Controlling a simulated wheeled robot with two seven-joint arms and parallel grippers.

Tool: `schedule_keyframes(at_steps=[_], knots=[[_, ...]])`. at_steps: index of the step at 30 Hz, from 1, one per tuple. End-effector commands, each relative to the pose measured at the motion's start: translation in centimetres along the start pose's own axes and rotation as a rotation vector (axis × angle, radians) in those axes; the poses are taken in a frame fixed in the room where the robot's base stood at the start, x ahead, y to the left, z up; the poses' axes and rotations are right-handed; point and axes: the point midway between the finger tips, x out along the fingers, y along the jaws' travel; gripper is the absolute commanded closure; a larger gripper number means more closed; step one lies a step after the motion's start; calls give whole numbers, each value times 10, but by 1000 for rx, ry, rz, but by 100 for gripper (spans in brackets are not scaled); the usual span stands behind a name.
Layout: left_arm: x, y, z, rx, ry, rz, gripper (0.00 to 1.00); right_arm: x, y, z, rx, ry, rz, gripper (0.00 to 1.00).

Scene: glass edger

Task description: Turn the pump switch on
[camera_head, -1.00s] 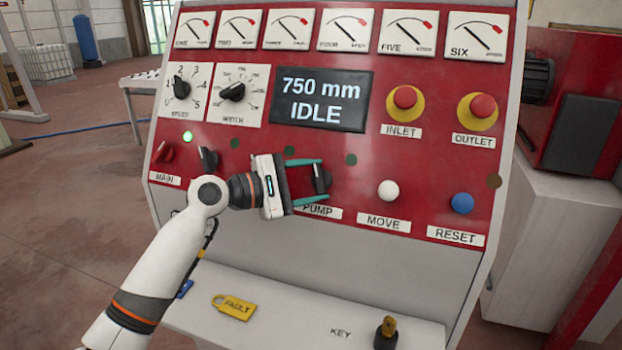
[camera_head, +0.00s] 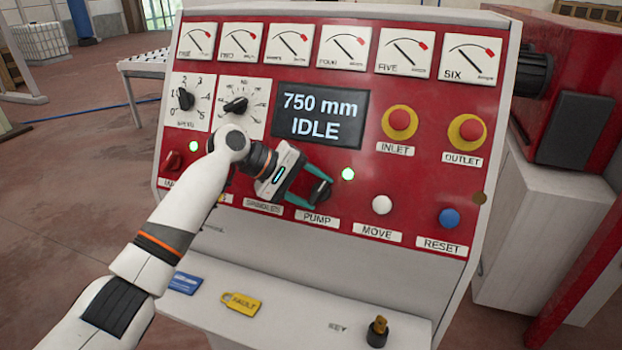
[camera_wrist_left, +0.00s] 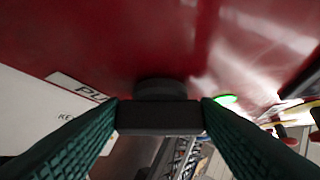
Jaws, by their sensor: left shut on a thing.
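The pump switch (camera_head: 320,192) is a black knob above the PUMP label (camera_head: 316,218) on the red panel. A lamp (camera_head: 348,174) just right of it glows green. My left gripper (camera_head: 314,187) has its green fingers on either side of the knob, shut on it, and the hand is tilted. In the left wrist view the dark knob (camera_wrist_left: 158,117) sits between the two green fingertips (camera_wrist_left: 158,118). My right gripper is not in view.
The display (camera_head: 318,118) reads 750 mm IDLE. The white MOVE button (camera_head: 382,205) and blue RESET button (camera_head: 449,218) are to the right.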

Motion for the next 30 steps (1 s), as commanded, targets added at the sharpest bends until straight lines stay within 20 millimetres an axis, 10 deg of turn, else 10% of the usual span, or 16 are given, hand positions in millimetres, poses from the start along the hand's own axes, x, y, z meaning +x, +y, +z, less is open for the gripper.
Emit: schedule_keyframes(at_steps=[23,24,30], knots=[[1,0,0,66,-2,77,67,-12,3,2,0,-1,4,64],[1,0,0,66,-1,76,38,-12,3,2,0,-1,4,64],[0,-1,0,65,-1,75,23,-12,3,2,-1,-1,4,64]])
